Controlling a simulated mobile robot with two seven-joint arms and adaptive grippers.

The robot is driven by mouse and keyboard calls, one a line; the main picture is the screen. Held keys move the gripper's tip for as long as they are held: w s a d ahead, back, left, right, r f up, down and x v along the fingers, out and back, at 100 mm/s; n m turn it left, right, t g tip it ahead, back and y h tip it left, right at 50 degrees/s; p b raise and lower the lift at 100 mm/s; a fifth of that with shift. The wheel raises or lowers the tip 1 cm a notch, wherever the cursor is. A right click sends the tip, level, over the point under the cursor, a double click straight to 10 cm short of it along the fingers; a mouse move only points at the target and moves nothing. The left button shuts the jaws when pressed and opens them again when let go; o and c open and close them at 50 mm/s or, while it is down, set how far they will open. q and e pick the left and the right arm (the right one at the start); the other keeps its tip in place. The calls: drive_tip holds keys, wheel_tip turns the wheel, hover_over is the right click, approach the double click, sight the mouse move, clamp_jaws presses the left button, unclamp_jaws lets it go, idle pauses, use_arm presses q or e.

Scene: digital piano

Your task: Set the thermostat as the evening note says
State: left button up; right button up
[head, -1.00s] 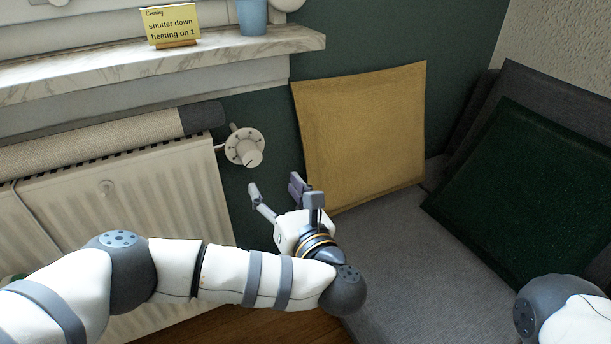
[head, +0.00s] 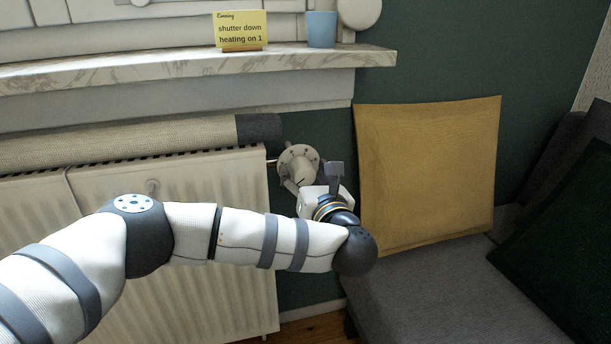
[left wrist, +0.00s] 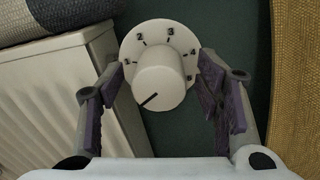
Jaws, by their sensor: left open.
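The note (head: 240,31) on the sill reads "Evening, shutter down, heating on 1". The thermostat (head: 298,160) is a cream round dial beside the radiator's upper right corner. In the left wrist view its white knob (left wrist: 160,78) has a dark pointer line aimed down and left, below the 1 on the numbered ring (left wrist: 155,30). My left gripper (head: 304,180) is open in front of the dial. In the left wrist view its fingers (left wrist: 163,84) stand on either side of the knob; I cannot tell whether they touch it. My right gripper is out of view.
The radiator (head: 215,200) is left of the dial, under the marble sill (head: 160,68). A yellow cushion (head: 430,170) stands close on the right, on a grey sofa (head: 440,300). A blue cup (head: 321,29) stands beside the note.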

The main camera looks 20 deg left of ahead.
use_arm(q)
drive_tip(key=c, duration=1.2)
drive_tip(key=shift+o, duration=0.2)
drive_tip(key=shift+m, duration=0.4)
drive_tip(key=m+p, duration=0.2)
drive_tip(key=m, duration=0.1)
drive_tip(key=shift+r+m+p, duration=0.15)
drive_tip(key=shift+m+p, duration=0.15)
drive_tip(key=shift+m, duration=0.1)
drive_tip(key=m+p, duration=0.1)
drive_tip(key=m, duration=0.1)
drive_tip(key=m+p, duration=0.1)
drive_tip(key=m, duration=0.2)
drive_tip(key=shift+d+f, duration=0.1)
drive_tip(key=shift+f, duration=0.1)
drive_tip(key=shift+f+m, duration=0.1)
drive_tip(key=shift+m, duration=0.2)
drive_tip(key=o, duration=1.2)
drive_tip(key=shift+c, duration=0.2)
